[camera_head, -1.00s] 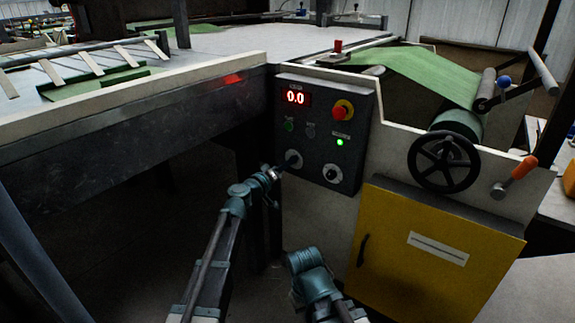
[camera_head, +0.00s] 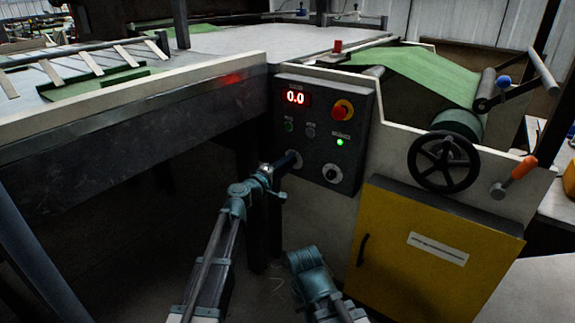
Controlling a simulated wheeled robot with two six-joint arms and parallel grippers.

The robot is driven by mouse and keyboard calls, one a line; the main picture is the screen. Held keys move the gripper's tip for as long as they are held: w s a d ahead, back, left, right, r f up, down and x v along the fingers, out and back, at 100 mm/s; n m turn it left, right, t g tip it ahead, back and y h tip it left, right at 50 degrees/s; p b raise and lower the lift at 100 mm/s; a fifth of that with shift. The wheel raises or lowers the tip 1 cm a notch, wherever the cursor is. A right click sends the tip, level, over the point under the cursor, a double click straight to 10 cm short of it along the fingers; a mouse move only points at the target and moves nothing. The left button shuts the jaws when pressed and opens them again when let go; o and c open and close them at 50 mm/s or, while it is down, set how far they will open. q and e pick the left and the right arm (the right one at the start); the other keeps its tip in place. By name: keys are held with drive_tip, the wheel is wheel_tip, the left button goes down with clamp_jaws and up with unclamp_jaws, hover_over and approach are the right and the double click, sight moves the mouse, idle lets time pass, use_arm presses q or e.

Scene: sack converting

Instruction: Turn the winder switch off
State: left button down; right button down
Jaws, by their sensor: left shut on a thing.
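The dark control panel (camera_head: 318,112) on the machine's end carries two rotary switches on pale round plates. The left switch (camera_head: 296,165) is mostly hidden by my left gripper (camera_head: 291,158), which is shut on its knob. The right switch (camera_head: 332,174) stands clear, with a dark knob on its plate. I cannot read the labels, so I cannot tell by name which is the winder switch. A green lamp (camera_head: 340,142) is lit above the right switch. The red display (camera_head: 295,98) reads 0.0. My right arm shows low in the middle, but its gripper jaws do not show.
A red emergency button (camera_head: 343,109) sits on the panel's upper right. A black handwheel (camera_head: 444,162) and a yellow cabinet door (camera_head: 430,245) are to the right. The long table edge (camera_head: 140,95) runs left of the panel, with dark open room beneath.

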use_arm(q)
drive_tip(key=shift+n, duration=0.5)
drive_tip(key=shift+c, duration=1.9)
unclamp_jaws()
drive_tip(key=v, duration=1.4)
